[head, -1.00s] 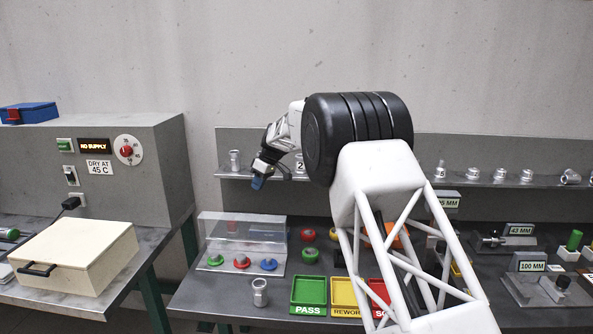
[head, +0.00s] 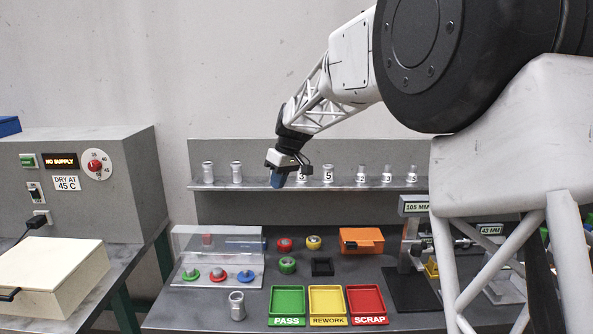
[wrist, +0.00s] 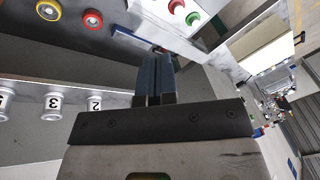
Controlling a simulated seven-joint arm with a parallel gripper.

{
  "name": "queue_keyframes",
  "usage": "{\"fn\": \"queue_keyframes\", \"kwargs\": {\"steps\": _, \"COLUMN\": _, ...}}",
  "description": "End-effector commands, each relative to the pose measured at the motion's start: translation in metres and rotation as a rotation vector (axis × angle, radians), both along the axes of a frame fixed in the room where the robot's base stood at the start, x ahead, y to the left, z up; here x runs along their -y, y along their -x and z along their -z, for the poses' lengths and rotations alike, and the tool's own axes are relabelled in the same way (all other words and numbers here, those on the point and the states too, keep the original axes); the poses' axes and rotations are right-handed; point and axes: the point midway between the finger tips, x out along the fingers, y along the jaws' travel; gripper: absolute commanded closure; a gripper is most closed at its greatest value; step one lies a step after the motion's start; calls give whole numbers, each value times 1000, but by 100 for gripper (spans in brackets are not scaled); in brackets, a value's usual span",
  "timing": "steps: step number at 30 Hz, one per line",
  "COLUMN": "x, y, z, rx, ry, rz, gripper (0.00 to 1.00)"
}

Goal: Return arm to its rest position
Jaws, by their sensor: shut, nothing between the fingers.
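My arm reaches in from the right of the head view and hides the right part of the bench and shelf.
A shelf (head: 260,186) behind my gripper carries several small metal castings. Below stand green PASS (head: 287,303), yellow REWORK (head: 327,303) and red SCRAP (head: 367,303) trays, a clear cover (head: 218,245) and a lone casting (head: 237,306). The air above the trays is free.

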Motion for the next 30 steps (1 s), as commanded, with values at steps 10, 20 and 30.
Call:
{"fn": "queue_keyframes", "kwargs": {"steps": 10, "x": 61, "y": 83, "z": -25, "rx": 9, "ry": 46, "rz": 159, "gripper": 100}}
{"fn": "queue_keyframes", "kwargs": {"steps": 20, "x": 111, "y": 166, "z": -34, "rx": 20, "ry": 83, "rz": 309, "gripper": 100}}
{"fn": "queue_keyframes", "kwargs": {"steps": 30, "x": 156, "y": 256, "z": -29, "rx": 35, "ry": 117, "rz": 462, "gripper": 100}}
